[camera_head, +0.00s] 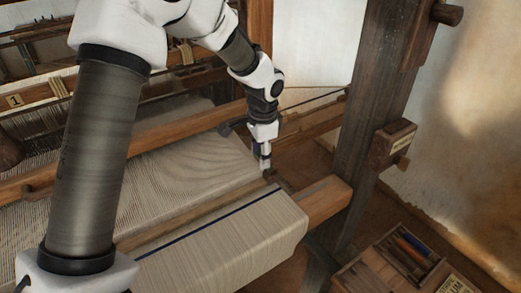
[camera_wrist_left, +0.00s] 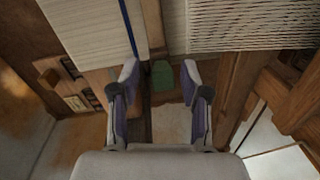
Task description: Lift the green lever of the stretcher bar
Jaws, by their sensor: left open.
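The stretcher bar (camera_head: 195,212) is a wooden strip lying across the pale cloth. It also shows in the left wrist view (camera_wrist_left: 154,25), running up from near the gripper. The green lever (camera_wrist_left: 162,74) is a small green block at the bar's end, lying between and slightly beyond my fingertips. In the head view my gripper mostly covers that end. My left gripper (camera_head: 264,163) points down over the bar's right end, at the cloth's edge. In the left wrist view (camera_wrist_left: 160,80) its two fingers are apart with nothing held. My right gripper is not in view.
The cloth (camera_head: 245,235) with a dark blue stripe wraps over the front beam (camera_head: 328,200). A thick wooden post (camera_head: 372,110) stands to the right with a small box (camera_head: 394,143) on it. A wooden tray (camera_head: 375,270) holding tools sits at lower right.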

